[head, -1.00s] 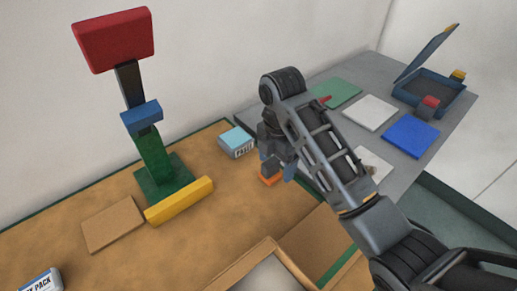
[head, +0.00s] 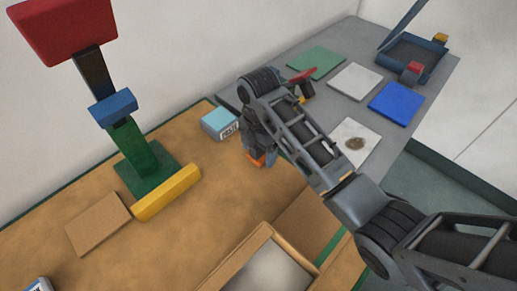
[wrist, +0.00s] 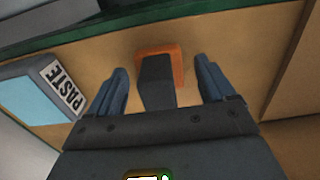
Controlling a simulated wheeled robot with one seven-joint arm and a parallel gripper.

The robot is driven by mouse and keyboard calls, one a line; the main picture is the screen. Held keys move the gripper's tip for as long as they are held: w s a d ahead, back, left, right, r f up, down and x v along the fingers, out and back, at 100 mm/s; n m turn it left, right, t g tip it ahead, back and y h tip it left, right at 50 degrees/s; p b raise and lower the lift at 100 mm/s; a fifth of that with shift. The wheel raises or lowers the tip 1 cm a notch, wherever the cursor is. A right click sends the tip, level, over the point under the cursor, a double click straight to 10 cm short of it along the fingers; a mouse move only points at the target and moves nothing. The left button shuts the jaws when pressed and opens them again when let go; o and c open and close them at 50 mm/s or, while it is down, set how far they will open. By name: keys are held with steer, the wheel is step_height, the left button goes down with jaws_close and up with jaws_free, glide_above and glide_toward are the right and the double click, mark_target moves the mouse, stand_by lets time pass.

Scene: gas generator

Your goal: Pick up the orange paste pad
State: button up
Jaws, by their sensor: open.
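The orange paste pad (head: 257,160) is on the tan work surface, right of the light-blue paste box (head: 220,123), and mostly hidden by my gripper in the head view. In the wrist view the orange pad (wrist: 178,62) shows as an orange square with a dark upright block on it, like a handle. My gripper (wrist: 163,78) is open, with one finger on each side of the dark block and visible gaps on both sides. In the head view my gripper (head: 258,150) is right over the pad. The paste box also shows left of the fingers in the wrist view (wrist: 30,92).
A green stand (head: 145,160) with blue and red blocks rises at the left, with a yellow bar (head: 166,192) before it. An open-topped tray (head: 225,278) is in front. The grey table (head: 300,92) behind holds coloured pads and an open blue case (head: 413,55).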

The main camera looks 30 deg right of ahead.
steer(key=shift+f, duration=0.2)
steer(key=c, duration=1.1)
steer(key=shift+c, duration=0.2)
steer(key=shift+r, duration=0.15)
step_height(320, 180, up, 9)
steer(key=shift+f+p, duration=0.15)
steer(key=shift+p, duration=0.6)
steer(key=shift+r+p, duration=0.55)
